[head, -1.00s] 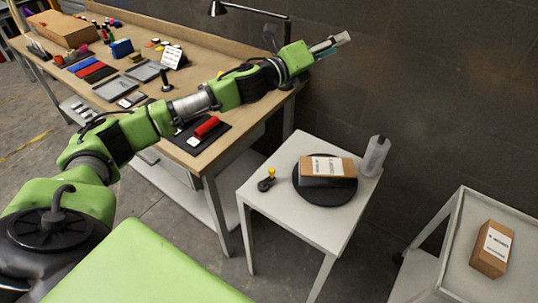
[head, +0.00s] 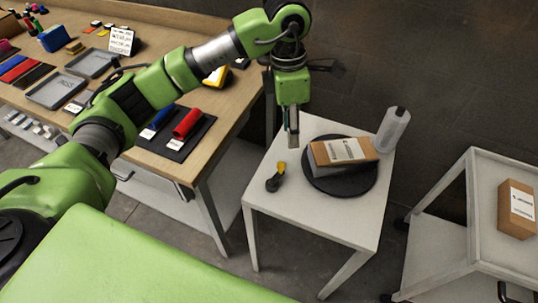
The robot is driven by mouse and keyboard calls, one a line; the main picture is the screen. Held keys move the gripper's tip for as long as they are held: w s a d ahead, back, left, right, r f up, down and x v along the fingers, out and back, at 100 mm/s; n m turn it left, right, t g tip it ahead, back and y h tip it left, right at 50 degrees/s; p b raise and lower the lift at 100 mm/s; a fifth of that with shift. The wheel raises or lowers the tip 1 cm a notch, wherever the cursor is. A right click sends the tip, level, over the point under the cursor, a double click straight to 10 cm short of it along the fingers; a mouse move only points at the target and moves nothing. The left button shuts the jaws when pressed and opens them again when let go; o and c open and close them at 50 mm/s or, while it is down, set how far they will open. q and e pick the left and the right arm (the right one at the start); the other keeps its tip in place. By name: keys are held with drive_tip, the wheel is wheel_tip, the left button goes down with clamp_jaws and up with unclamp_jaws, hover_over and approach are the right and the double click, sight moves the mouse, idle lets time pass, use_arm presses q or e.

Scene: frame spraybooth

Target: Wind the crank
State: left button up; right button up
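The crank (head: 273,184) is a small black arm with a yellow knob (head: 281,168). It sits on the left part of a small white table (head: 310,220). Beside it is a round black turntable (head: 340,188) with a brown labelled box (head: 344,151) on it. My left gripper (head: 293,143) points down, above and slightly right of the crank in the picture, and appears apart from it. Its fingers show as a narrow grey shape, so I cannot tell whether they are open. My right gripper is not in view.
A clear-white bottle (head: 393,131) stands at the table's back right corner. A wooden workbench (head: 205,160) with trays and rollers is at left. A grey cart (head: 485,230) with another box (head: 517,209) is at right. The dark wall is close behind.

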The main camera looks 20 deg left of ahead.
sight(281, 164)
use_arm(q)
drive_tip(key=shift+y, duration=0.6)
drive_tip(key=f+p, duration=0.1)
drive_tip(key=f, duration=0.3)
drive_tip(key=a+f+p, duration=0.1)
drive_tip(key=f, duration=0.3)
drive_tip(key=a+f+p, duration=0.1)
drive_tip(key=f, duration=0.4)
drive_tip(key=shift+w+f, duration=0.1)
drive_tip(key=shift+f, duration=0.2)
clamp_jaws()
